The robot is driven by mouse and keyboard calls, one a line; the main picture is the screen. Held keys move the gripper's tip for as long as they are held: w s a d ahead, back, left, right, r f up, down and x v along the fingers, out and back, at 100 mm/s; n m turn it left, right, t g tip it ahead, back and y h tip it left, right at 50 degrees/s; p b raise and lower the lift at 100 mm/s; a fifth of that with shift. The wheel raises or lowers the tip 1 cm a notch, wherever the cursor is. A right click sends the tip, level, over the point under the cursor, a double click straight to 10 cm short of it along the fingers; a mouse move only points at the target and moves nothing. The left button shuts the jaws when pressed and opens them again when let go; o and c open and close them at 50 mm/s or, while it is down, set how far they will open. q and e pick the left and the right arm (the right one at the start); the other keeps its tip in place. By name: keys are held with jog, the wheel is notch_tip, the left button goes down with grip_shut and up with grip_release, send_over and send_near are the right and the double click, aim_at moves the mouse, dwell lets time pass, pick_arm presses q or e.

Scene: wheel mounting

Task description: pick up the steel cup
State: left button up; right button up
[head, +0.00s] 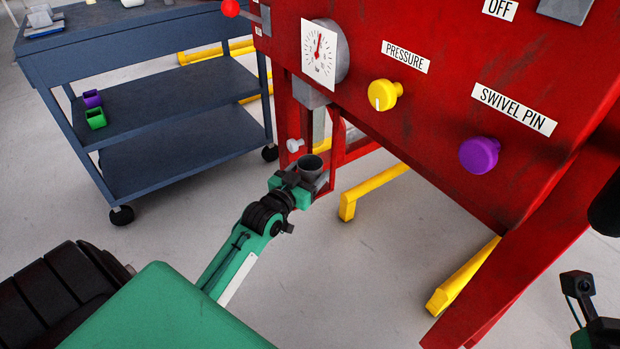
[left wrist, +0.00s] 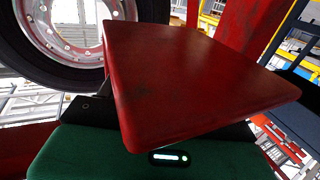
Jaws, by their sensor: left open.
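The steel cup (head: 311,167) is a small dark grey cup with its round mouth facing up, beside the red machine's lower left leg. My left gripper (head: 300,181) is right at the cup, its jaws open. The gripper covers the cup's lower part, and I cannot tell whether the fingers touch it. In the left wrist view a red slab (left wrist: 190,80) fills the middle, close in front of the green gripper body. The cup does not show there. A black part at the lower right of the head view (head: 578,284) seems to be my right gripper; its jaws are unclear.
The red machine (head: 430,110) carries a gauge (head: 320,55), a yellow knob (head: 384,94) and a purple knob (head: 479,155). Yellow feet (head: 370,190) stand below it. A blue cart (head: 165,110) with small purple and green items stands left. A wheel (left wrist: 75,40) shows in the left wrist view.

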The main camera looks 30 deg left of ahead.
pick_arm(q)
jog(key=shift+w, duration=0.15)
jog(key=c, duration=0.9)
jog(key=shift+o, duration=0.2)
jog(key=shift+r, duration=0.2)
